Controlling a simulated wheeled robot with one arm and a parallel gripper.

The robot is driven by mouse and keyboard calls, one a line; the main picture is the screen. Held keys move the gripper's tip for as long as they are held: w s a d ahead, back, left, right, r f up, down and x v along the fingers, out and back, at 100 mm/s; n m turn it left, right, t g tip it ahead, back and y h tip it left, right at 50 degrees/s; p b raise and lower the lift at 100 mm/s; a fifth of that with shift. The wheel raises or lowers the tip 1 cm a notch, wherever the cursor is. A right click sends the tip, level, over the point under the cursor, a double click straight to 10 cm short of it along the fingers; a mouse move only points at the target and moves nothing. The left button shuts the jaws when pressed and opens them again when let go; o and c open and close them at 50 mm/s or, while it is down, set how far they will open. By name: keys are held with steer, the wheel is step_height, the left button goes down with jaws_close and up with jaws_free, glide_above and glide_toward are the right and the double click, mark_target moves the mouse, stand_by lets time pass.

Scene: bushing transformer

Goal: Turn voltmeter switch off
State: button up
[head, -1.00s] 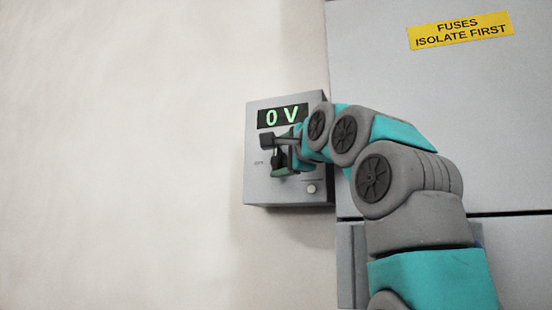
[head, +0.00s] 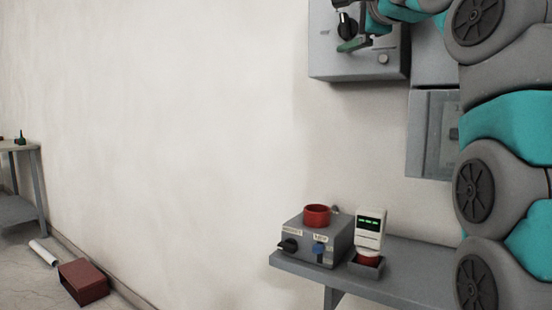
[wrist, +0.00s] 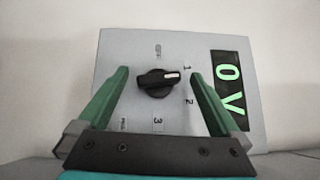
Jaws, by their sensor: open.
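The voltmeter switch is a black rotary knob (wrist: 157,83) on a grey box (wrist: 140,50). In the wrist view its white mark points right and slightly up, toward the 1. OFF, 2 and 3 are also printed around it. The lit green display (wrist: 230,88) reads 0 V. My gripper (wrist: 160,74) is open, with one green finger on each side of the knob and a visible gap to each. In the head view the knob (head: 346,24) and box (head: 325,60) are at the upper right; the display is out of frame and one green finger shows below the knob.
Below the box, a shelf (head: 400,285) carries a grey control box (head: 300,245) with a red ring (head: 317,214), and a white meter (head: 370,228). A red box (head: 83,282) lies on the floor at left. The wall between is bare.

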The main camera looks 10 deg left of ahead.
steer(key=shift+s+a+r, duration=0.1)
steer(key=shift+s+r, duration=0.05)
steer(key=shift+s, duration=0.05)
steer(key=shift+w+d+f+m+t, duration=0.1)
steer(key=shift+w+f+m+t, duration=0.1)
steer(key=shift+m+t, duration=0.25)
steer(key=shift+w+d+f+m+t, duration=0.15)
steer(key=shift+m+t, duration=0.1)
steer(key=shift+m, duration=0.3)
steer(key=shift+a+f+m+t, duration=0.1)
steer(key=shift+f+m+t, duration=0.1)
steer(key=shift+m+t, duration=0.65)
steer(key=shift+s+r+m+t, duration=0.15)
steer(key=shift+s+m+t, duration=0.1)
steer(key=shift+m, duration=0.2)
steer(key=shift+w+m+t, duration=0.1)
steer(key=shift+m+t, duration=0.2)
steer(key=shift+m, duration=0.4)
